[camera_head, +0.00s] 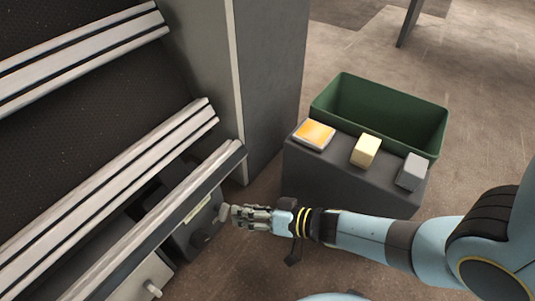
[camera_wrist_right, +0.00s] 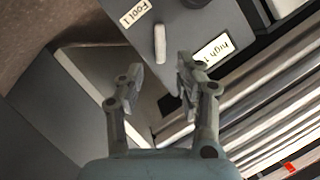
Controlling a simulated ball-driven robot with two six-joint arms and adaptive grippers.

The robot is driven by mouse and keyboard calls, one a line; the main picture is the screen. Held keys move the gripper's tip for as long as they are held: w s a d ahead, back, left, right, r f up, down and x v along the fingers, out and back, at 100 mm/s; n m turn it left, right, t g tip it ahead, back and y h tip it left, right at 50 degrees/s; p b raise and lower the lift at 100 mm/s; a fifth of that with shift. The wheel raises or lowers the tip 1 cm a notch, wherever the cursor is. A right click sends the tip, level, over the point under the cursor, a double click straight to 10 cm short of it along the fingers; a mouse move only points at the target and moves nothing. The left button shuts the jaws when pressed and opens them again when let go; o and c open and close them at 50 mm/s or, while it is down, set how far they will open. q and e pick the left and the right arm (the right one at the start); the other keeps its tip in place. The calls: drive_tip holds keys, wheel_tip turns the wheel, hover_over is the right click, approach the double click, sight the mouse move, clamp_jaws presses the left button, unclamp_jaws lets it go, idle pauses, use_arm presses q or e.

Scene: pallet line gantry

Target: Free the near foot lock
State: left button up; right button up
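A dark grey box (camera_head: 180,238) low beside the rails bears a short pale lever (camera_head: 224,211). In the right wrist view the pale lever (camera_wrist_right: 160,43) stands beside a tag (camera_wrist_right: 135,12) that seems to read "FOOT 1", and a second tag (camera_wrist_right: 215,50) begins "high". My right gripper (camera_head: 235,213) is at the lever's side in the head view. In the wrist view the right gripper (camera_wrist_right: 158,70) is open and empty, its fingertips just short of the lever. Whether they touch it I cannot tell. My left gripper is not in view.
Long pale rails (camera_head: 110,205) run diagonally at left, close to the box. A grey post (camera_head: 265,80) rises behind it. A dark stand (camera_head: 325,180) carries an orange-topped pad, a yellow block and a grey block, before a green bin (camera_head: 425,125). Floor is clear below the right arm.

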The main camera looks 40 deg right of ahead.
drive_tip(key=v, duration=0.6)
drive_tip(key=shift+s+d, duration=0.15)
drive_tip(key=shift+s, duration=0.1)
drive_tip(key=shift+r, duration=0.15)
